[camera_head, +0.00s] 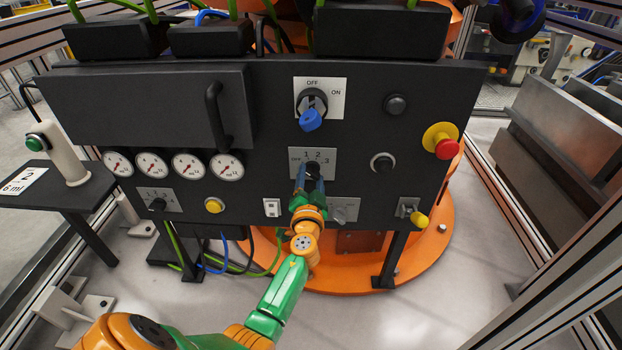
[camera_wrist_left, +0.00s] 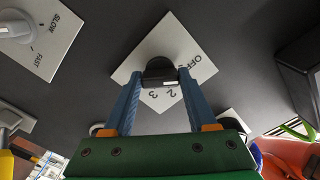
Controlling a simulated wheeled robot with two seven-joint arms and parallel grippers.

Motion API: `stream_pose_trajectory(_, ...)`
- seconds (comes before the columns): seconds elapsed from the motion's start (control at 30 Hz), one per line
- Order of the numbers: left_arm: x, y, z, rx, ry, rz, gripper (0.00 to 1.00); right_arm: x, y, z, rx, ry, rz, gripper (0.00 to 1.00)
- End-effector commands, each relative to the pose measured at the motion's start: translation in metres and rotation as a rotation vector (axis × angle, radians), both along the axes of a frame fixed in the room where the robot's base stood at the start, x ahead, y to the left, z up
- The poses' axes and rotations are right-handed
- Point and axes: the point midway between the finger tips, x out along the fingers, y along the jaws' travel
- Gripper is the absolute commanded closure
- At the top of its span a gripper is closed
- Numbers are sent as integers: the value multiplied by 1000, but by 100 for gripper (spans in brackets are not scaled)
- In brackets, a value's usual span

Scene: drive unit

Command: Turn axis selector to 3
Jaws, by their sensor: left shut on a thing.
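The axis selector is a black knob (camera_head: 313,169) on a light plate (camera_head: 327,156) marked OFF, 1, 2, 3, in the middle of the dark panel. In the left wrist view the knob (camera_wrist_left: 160,72) sits between the two blue fingers of my left gripper (camera_wrist_left: 157,82), which is shut on it. A white mark on the knob faces the gripper's right finger, near the OFF lettering in that view; the exact setting is hard to tell. My left gripper also shows in the head view (camera_head: 312,176), in front of the plate. My right gripper is not in view.
Above is the OFF/ON switch with a blue handle (camera_head: 311,119). A red emergency button (camera_head: 446,148) is at right. Several gauges (camera_head: 189,167) and a yellow button (camera_head: 214,206) are at left. A SLOW/FAST knob (camera_head: 340,214) is just below right of the gripper.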

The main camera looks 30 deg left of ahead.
Motion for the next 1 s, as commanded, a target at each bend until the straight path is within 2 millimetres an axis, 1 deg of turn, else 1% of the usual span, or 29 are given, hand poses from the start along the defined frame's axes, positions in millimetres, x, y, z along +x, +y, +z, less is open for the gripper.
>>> stream_pose_trajectory(0.43, 0, 0, 0, 353, 218, -2, 98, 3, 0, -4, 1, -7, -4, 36)
stream_pose_trajectory(1.0, 0, 0, 1, 817, 503, -3, 98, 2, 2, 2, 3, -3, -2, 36)
